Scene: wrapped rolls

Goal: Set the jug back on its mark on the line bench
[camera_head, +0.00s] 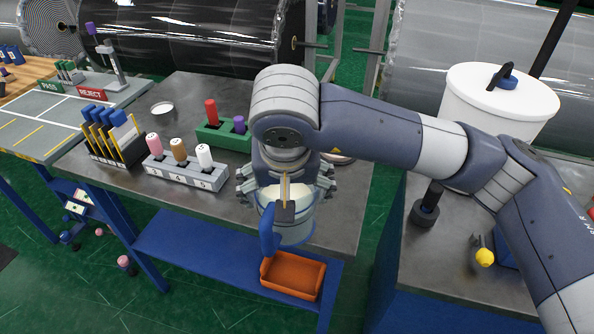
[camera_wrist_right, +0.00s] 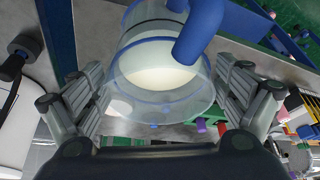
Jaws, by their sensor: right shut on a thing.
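The jug (camera_head: 296,228) is a clear round vessel with blue bands, a blue handle and pale contents. My right gripper (camera_head: 287,192) is shut on it, over the front edge of the grey line bench (camera_head: 215,100). In the right wrist view the jug (camera_wrist_right: 150,85) sits between the two fingers of the gripper (camera_wrist_right: 165,88), its blue handle at the upper right. I cannot make out the jug's mark; my arm hides part of the bench top. A round rim shows partly behind my wrist. My left gripper is not in view.
On the bench stand a grey rack of markers (camera_head: 186,172), a green block with red and purple pegs (camera_head: 224,138), a blue-topped rack (camera_head: 113,145) and a small white disc (camera_head: 162,108). An orange tray (camera_head: 293,276) lies on the blue lower shelf. A white drum (camera_head: 495,100) stands right.

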